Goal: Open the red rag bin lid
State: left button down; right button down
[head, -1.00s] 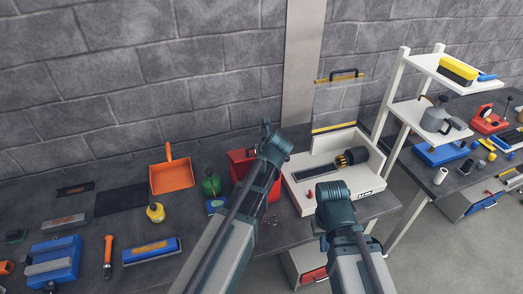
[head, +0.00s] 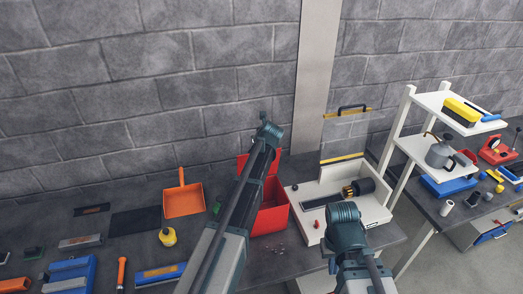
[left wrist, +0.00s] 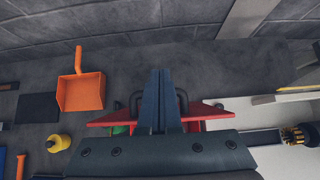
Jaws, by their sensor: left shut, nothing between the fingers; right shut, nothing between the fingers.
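The red rag bin (head: 270,216) stands on the bench beside the white tray unit, partly behind my left arm. Its red lid (head: 243,162) shows raised at the back of the bin, and the red inside is in view. My left gripper (left wrist: 161,76) is shut and empty in the left wrist view, in front of the red lid (left wrist: 205,110). A dark handle shows on both sides of the fingers; contact cannot be told. In the head view the left fingers are mostly hidden. My right gripper (head: 342,212) is shut and empty, over the front of the tray unit.
The white tray unit (head: 378,212) stands right of the bin, with a white shelf rack (head: 398,125) beyond. An orange dustpan (head: 184,201) and a yellow bottle (head: 168,237) are to the left. A grey wall rises close behind the bench.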

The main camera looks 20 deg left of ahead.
pick_arm(q)
jog(key=shift+w+a+f, duration=0.15)
jog(key=shift+w+a, duration=0.45)
jog(key=shift+w, duration=0.25)
jog(key=shift+w+a+f, duration=0.1)
jog(key=shift+w+a, duration=0.45)
jog(key=shift+w, duration=0.3)
